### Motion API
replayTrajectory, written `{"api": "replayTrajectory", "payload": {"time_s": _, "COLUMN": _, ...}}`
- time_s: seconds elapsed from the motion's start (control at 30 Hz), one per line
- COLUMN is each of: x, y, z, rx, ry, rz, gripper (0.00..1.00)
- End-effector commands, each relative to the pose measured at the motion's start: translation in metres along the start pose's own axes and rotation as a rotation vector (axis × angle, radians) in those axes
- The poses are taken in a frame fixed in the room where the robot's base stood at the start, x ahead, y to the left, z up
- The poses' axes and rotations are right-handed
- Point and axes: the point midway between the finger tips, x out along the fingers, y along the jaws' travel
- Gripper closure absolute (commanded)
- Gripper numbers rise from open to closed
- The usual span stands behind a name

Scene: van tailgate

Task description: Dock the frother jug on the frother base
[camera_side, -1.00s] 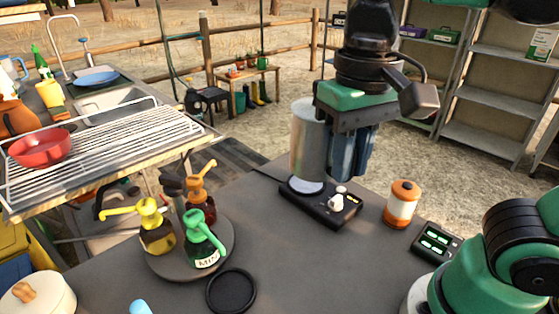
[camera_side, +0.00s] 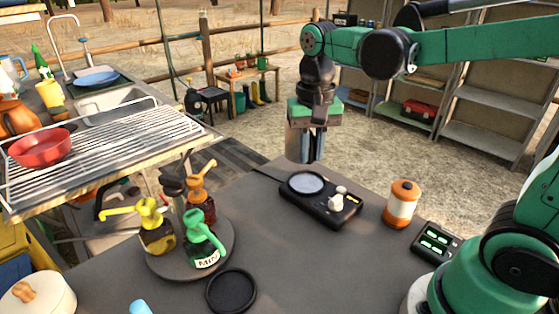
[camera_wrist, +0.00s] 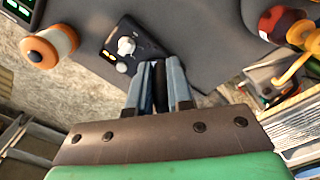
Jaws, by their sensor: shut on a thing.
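The frother base (camera_side: 322,199) is a black slab on the dark table, with a round pale plate and a white knob. The plate is bare. The frother jug (camera_side: 293,144) is a grey metal cylinder, partly covered by my gripper (camera_side: 315,158) in the side view. My gripper is shut on it, and jug and gripper hang past the far side of the base, clear of the plate. In the wrist view, my gripper (camera_wrist: 160,68) has a black strip, apparently the jug's handle, between its fingers. The base (camera_wrist: 132,48) also shows there, its plate hidden.
An orange-and-white jar (camera_side: 401,204) and a small display box (camera_side: 436,241) stand right of the base. A round caddy (camera_side: 222,252) with several pump bottles stands left, near a black round mat (camera_side: 231,291). The table between is clear.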

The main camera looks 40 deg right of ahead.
Motion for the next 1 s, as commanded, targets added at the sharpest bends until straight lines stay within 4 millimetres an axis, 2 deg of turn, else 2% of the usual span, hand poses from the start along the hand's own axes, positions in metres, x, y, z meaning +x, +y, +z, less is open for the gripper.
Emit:
{"api": "replayTrajectory", "payload": {"time_s": 0.03, "x": 0.008, "y": 0.005, "z": -0.011, "rx": 0.029, "ry": 0.0, "rz": 0.0, "gripper": 1.0}}
{"api": "replayTrajectory", "payload": {"time_s": 0.1, "x": 0.017, "y": 0.011, "z": -0.021, "rx": 0.055, "ry": 0.0, "rz": 0.001, "gripper": 1.0}}
{"api": "replayTrajectory", "payload": {"time_s": 0.23, "x": 0.027, "y": 0.016, "z": -0.03, "rx": 0.079, "ry": 0.0, "rz": 0.001, "gripper": 1.0}}
{"api": "replayTrajectory", "payload": {"time_s": 0.7, "x": 0.071, "y": 0.017, "z": -0.032, "rx": 0.081, "ry": 0.0, "rz": 0.001, "gripper": 1.0}}
{"api": "replayTrajectory", "payload": {"time_s": 1.0, "x": 0.085, "y": 0.017, "z": -0.031, "rx": 0.081, "ry": 0.0, "rz": 0.001, "gripper": 1.0}}
